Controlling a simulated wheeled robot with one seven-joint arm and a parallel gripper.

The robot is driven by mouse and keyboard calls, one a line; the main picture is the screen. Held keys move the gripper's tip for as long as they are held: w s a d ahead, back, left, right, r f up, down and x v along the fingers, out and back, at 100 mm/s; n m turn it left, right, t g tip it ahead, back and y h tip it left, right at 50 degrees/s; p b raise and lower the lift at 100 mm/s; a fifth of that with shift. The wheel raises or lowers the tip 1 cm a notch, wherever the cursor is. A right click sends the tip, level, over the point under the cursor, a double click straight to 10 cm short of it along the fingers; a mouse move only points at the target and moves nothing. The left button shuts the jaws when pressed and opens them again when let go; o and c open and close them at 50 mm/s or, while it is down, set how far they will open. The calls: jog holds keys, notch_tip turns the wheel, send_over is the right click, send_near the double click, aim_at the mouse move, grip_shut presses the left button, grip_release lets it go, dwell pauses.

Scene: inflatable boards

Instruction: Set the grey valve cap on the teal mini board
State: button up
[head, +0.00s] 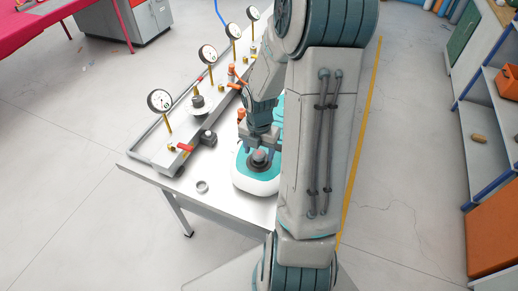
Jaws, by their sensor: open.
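The teal mini board (240,166), teal on top with a white rim, lies near the front of the white table. A small round dark grey piece with a pinkish top, seemingly the grey valve cap (259,158), is on the board's near part. My gripper (261,151) points down right over this piece, with its fingers open around it or just behind it. I cannot tell whether the fingers touch it. My arm hides the right part of the board.
A grey rail with several pressure gauges (160,101) runs along the table's left side. A small grey ring (202,186) and a dark knob-like fitting (208,138) are left of the board. The table's front left corner is clear. Shelves (490,120) stand far right.

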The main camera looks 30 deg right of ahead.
aim_at(257, 155)
jog(key=shift+r, duration=0.1)
notch_tip(257, 155, up, 14)
dwell(0.5)
jog(key=shift+f, duration=0.2)
jog(key=s+a+r+m+t+b, duration=0.1)
jog(key=s+a+m, duration=0.5)
jog(key=m, duration=0.6)
jog(key=s+a+r+m+t+b, duration=0.1)
jog(key=s+a+r+m, duration=0.3)
jog(key=m, duration=0.9)
jog(key=s+a+t, duration=0.1)
jog(key=s+a, duration=0.1)
jog(key=shift+s+r+m+t, duration=0.15)
jog(key=shift+s+m+t, duration=0.15)
jog(key=shift+s+t, duration=0.1)
